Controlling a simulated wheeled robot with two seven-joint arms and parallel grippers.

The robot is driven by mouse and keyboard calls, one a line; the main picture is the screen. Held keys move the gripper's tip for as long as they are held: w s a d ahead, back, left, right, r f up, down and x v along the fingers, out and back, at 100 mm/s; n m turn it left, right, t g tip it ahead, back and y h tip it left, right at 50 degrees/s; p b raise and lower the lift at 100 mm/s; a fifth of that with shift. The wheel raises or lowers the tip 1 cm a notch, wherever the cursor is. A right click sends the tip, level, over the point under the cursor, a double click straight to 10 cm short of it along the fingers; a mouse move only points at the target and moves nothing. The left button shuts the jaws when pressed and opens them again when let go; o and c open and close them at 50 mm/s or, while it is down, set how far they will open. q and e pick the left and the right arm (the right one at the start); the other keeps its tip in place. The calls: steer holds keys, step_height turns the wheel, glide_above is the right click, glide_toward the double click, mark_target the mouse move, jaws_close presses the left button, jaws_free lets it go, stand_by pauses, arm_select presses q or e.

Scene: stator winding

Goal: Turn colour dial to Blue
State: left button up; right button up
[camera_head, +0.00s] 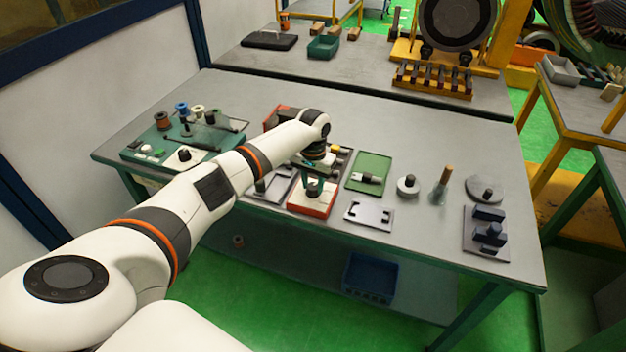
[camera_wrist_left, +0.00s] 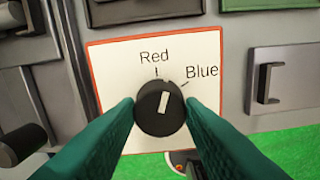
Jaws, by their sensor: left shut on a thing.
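The colour dial (camera_wrist_left: 148,122) is a round black knob with a white pointer mark, on a white panel (camera_wrist_left: 112,70) with a red edge. The panel carries the words Red, above the dial, and Blue, to the upper right, each with a tick. The pointer leans slightly right of straight up, between the two ticks and closer to Red. My left gripper (camera_wrist_left: 160,104) is shut on the dial, one green finger on each side. In the head view the red-edged panel (camera_head: 311,207) lies on the table under my left gripper (camera_head: 315,187). My right gripper is not in view.
A green tray (camera_head: 369,169) and a grey plate (camera_head: 369,215) lie right of the panel. A green board (camera_head: 150,150) with spools stands left. Further right are a round white part (camera_head: 408,186) and a dark block fixture (camera_head: 487,234). The table's front edge is close to the panel.

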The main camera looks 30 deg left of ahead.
mark_target(313, 186)
arm_select(q)
steer(key=m, duration=0.3)
steer(key=shift+r+m+p, duration=0.15)
steer(key=shift+m+p, duration=0.25)
steer(key=shift+m, duration=2)
steer(key=shift+w, duration=0.1)
steer(key=o, duration=1)
step_height(313, 186, up, 12)
steer(key=shift+f+b, duration=0.1)
steer(key=shift+b, duration=1)
